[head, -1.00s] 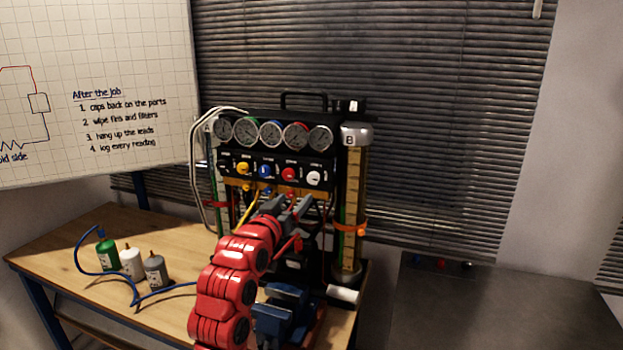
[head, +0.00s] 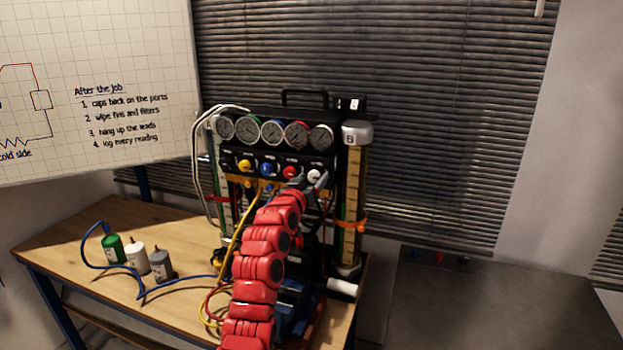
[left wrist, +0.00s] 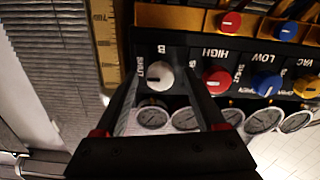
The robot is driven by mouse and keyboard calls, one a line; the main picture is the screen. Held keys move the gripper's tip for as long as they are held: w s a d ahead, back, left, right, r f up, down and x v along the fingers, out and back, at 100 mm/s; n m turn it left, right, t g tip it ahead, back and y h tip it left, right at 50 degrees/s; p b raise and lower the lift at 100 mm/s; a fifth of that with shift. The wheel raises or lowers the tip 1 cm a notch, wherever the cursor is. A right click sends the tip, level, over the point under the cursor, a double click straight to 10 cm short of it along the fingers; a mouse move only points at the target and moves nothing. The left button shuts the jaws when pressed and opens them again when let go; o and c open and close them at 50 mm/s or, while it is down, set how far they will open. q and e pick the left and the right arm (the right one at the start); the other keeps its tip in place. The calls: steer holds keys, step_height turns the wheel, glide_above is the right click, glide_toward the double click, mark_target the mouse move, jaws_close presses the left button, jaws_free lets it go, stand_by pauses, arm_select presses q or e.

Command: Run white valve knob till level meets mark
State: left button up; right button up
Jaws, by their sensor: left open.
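The white valve knob (head: 314,175) is at the right end of the knob row on the black gauge panel. In the left wrist view the white knob (left wrist: 159,75) shows a dark pointer line. My left gripper (head: 309,182) is open at the knob; in the left wrist view its fingers (left wrist: 166,85) stand either side of it, with gaps visible. I cannot tell whether either touches. The right-hand level column (head: 350,195) has a yellow scale and an orange band (head: 350,225); its liquid level is too small to tell. My right gripper is not in view.
Yellow, blue and red knobs (head: 291,172) sit left of the white one, below a row of round gauges (head: 273,132). Hoses hang around the rig. Several small bottles (head: 137,258) stand on the wooden bench (head: 70,240). The grey worktop at right is mostly clear.

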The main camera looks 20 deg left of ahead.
arm_select(q)
steer(key=shift+c, duration=0.2)
jaws_close()
